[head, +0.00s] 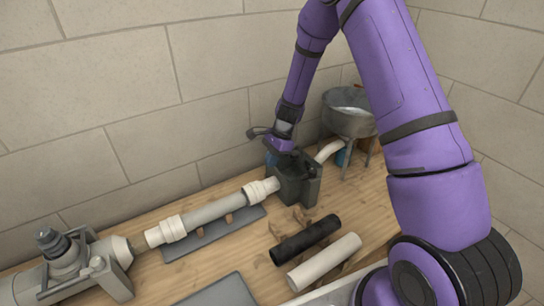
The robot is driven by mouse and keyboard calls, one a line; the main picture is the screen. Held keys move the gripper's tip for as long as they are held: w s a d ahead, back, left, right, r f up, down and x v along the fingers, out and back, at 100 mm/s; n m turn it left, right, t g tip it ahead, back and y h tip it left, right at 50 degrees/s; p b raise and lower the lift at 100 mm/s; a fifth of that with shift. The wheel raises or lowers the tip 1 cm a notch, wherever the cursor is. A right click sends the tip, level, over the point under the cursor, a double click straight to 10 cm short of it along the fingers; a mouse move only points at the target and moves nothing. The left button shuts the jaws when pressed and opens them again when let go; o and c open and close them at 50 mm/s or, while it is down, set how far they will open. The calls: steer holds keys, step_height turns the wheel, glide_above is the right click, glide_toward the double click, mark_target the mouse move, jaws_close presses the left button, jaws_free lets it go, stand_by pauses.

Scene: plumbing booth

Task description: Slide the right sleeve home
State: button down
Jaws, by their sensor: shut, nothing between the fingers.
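The right sleeve (262,189) is a pale ribbed collar at the right end of a grey pipe (215,211). It sits close against the left side of a dark grey clamp block (297,178); I cannot tell whether it touches. The left sleeve (168,231) is a similar pale collar at the pipe's left end. My gripper (285,158) points down at the top of the clamp block, above and to the right of the right sleeve. It is shut and empty. Its fingertips are small and partly lost against the dark block.
A dark tray (205,238) lies under the pipe. A black tube (306,239) and a white tube (325,262) lie in front on a rack. A grey basin (348,112) with a white drain pipe stands behind right. A large valve (65,258) is at lower left.

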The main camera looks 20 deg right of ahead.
mark_target(252, 187)
steer(key=x, duration=0.6)
steer(key=shift+f, duration=0.15)
steer(key=a, duration=0.2)
steer(key=s+a, duration=0.1)
steer(key=a, duration=0.1)
steer(key=shift+a, duration=0.4)
